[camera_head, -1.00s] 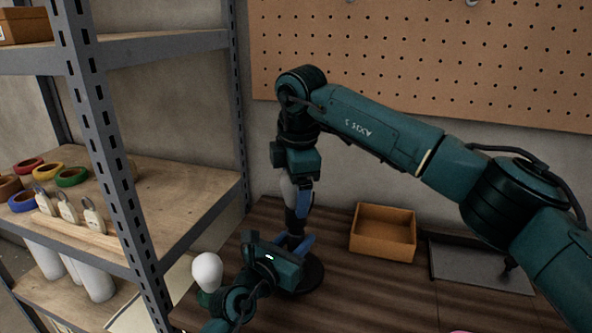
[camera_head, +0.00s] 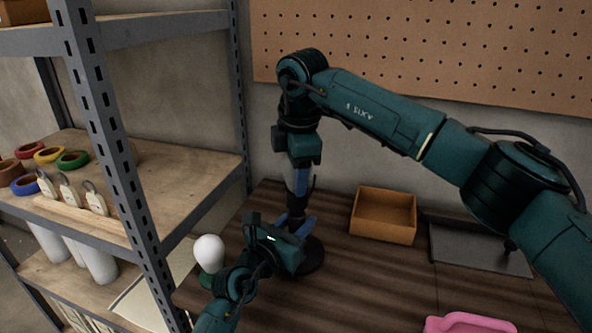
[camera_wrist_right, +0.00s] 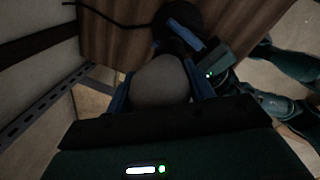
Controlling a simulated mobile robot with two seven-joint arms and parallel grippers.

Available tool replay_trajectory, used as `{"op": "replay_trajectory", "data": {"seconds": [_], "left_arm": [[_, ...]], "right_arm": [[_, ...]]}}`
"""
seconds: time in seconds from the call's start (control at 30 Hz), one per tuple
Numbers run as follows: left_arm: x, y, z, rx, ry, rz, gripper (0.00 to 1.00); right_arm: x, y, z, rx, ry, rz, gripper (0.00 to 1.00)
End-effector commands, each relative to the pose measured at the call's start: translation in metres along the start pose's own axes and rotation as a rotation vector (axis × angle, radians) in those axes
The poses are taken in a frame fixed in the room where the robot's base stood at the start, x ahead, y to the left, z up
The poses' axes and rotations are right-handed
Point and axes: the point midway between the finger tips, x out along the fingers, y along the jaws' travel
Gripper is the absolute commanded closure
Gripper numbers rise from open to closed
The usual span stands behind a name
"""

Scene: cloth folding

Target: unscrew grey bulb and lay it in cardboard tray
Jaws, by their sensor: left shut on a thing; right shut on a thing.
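The grey bulb (camera_head: 290,176) is upright at the top of a dark lamp with a round black base (camera_head: 313,262). My right gripper (camera_head: 297,185) comes from above and is shut on the bulb. In the right wrist view the bulb (camera_wrist_right: 160,82) fills the space between its blue fingers (camera_wrist_right: 157,92). My left gripper (camera_head: 297,226) is low beside the lamp and shut on its dark stem, which the fingers partly hide. Whether the bulb's thread is still in the socket cannot be told. The cardboard tray (camera_head: 383,237) stands right of the lamp and looks empty.
A white bulb on a green base (camera_head: 209,252) is left of my left arm. A dark grey flat panel (camera_head: 480,250) lies right of the tray, and a pink object (camera_head: 468,322) is at the front. A metal shelf (camera_head: 125,170) bounds the left side.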

Motion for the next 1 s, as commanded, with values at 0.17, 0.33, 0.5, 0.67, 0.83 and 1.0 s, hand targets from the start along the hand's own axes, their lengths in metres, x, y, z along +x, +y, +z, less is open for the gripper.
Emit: {"op": "replay_trajectory", "data": {"seconds": [0.17, 0.33, 0.5, 0.67, 0.83, 1.0], "left_arm": [[-0.0003, -0.0001, -0.0021, 0.0, 0.004, -0.001, 1.0], [-0.0003, -0.0001, -0.0021, 0.0, 0.004, -0.001, 1.0], [-0.0003, -0.0001, -0.0022, -0.001, 0.005, -0.001, 1.0], [-0.0003, -0.0001, -0.0022, -0.001, 0.005, -0.001, 1.0], [-0.0003, 0.0, -0.0023, -0.001, 0.005, -0.001, 1.0], [-0.0003, 0.0, -0.0023, -0.001, 0.005, 0.0, 1.0]], "right_arm": [[-0.0002, -0.0001, 0.0, -0.072, 0.015, -0.001, 0.74], [-0.0006, -0.0007, -0.0008, -0.376, 0.074, -0.002, 0.74], [-0.0013, -0.0014, -0.0018, -0.726, 0.144, -0.002, 0.74], [-0.0018, -0.0024, -0.0023, -1.044, 0.206, -0.004, 0.74], [-0.0017, -0.0034, -0.0023, -1.375, 0.27, -0.005, 0.74], [-0.0025, -0.004, -0.0024, -1.699, 0.333, -0.004, 0.74]]}}
